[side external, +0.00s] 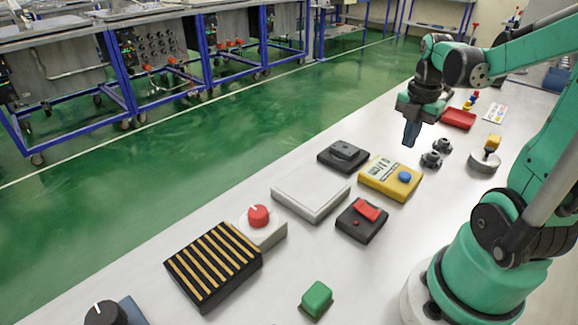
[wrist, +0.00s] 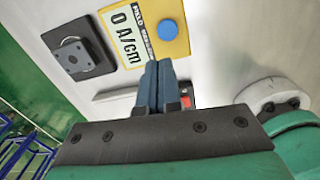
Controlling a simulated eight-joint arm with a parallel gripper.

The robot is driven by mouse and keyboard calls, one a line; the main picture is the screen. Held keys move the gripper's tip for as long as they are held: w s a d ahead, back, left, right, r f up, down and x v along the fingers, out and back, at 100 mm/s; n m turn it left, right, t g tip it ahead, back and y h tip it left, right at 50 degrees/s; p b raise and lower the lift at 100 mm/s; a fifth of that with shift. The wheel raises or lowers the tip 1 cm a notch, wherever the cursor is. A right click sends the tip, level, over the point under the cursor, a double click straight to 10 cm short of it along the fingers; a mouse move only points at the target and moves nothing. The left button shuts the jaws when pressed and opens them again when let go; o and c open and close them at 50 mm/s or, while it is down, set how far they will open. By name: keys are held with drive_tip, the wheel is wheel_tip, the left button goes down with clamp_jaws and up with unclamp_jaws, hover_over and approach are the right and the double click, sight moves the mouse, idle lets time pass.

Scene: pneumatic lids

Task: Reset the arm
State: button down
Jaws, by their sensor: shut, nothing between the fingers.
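My gripper (side external: 411,133) hangs above the far part of the white table, pointing down, with its dark blue fingers together and nothing held. In the wrist view my gripper (wrist: 153,72) shows its fingers pressed side by side. A yellow device (side external: 376,182) with a label and a blue button lies on the table, nearer the camera than the gripper and apart from it. It also shows at the top of the wrist view (wrist: 172,14), its label reading "0 A/cm". My teal arm reaches in from the right.
On the table (side external: 400,262) lie a dark square plate (side external: 343,155), a light flat pad (side external: 311,193), a black box with a red switch (side external: 361,221), a red-knob box (side external: 262,230), a striped black block (side external: 212,264) and a green block (side external: 316,298). A red tray (side external: 458,119) lies farther back.

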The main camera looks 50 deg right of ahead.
drive_tip(key=w+a+r+m+t, duration=0.1)
drive_tip(key=w+a+m+t, duration=0.2)
drive_tip(key=a+m, duration=0.5)
drive_tip(key=w+a+r+m+t, duration=0.2)
drive_tip(key=w+a+m+t, duration=0.2)
drive_tip(key=a+m, duration=0.5)
drive_tip(key=a, duration=0.3)
drive_tip(key=shift+a, duration=0.3)
drive_tip(key=shift+r, duration=0.1)
